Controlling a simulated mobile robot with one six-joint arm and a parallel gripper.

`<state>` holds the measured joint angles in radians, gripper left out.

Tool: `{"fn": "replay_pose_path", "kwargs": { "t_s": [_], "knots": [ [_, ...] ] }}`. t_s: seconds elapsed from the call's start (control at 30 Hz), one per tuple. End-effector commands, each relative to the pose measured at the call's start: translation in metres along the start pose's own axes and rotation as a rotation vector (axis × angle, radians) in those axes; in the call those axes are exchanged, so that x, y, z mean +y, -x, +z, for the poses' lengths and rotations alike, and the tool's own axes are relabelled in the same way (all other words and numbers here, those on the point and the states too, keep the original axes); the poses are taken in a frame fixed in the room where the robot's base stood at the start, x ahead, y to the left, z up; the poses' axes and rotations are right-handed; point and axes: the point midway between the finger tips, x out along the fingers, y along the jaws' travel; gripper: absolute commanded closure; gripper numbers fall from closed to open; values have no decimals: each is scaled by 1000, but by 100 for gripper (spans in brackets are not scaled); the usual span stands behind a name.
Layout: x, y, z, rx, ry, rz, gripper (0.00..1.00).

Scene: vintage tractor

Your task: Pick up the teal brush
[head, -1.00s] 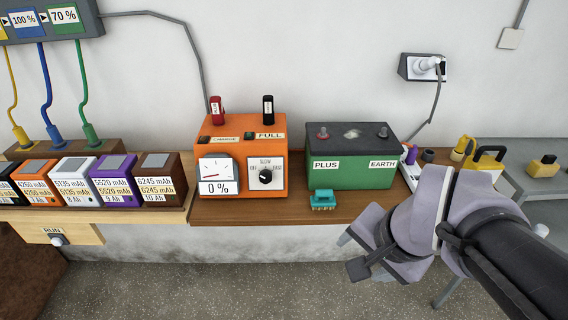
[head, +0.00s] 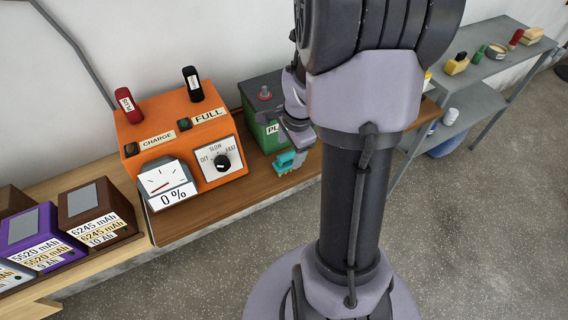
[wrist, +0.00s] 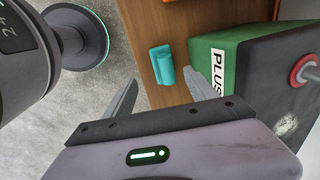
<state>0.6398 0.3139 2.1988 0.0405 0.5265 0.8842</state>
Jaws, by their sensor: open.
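The teal brush (head: 288,161) lies on the wooden bench top, in front of the green battery. In the wrist view the brush (wrist: 161,65) shows whole, beyond and between the tips of my two fingers. My gripper (wrist: 160,79) is open and empty, pointing at the brush from a short distance away. In the head view my gripper (head: 297,136) is right by the brush, just above it, partly hidden by my own arm. I cannot tell the exact gap to the brush.
The green battery (wrist: 230,60) stands close beside the right finger in the wrist view. An orange charger (head: 185,140) is left of the brush. The bench edge drops to open floor (head: 210,275) in front. A grey shelf (head: 490,60) stands at the right.

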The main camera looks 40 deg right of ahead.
Motion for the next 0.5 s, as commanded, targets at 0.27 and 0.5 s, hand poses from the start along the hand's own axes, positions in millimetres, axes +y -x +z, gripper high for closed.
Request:
{"fn": "replay_pose_path", "kwargs": {
  "t_s": [0.27,0.5],
  "knots": [
    [-1,-34,0,-1,1,0,34],
    [-4,-76,0,0,2,0,34]
  ]
}}
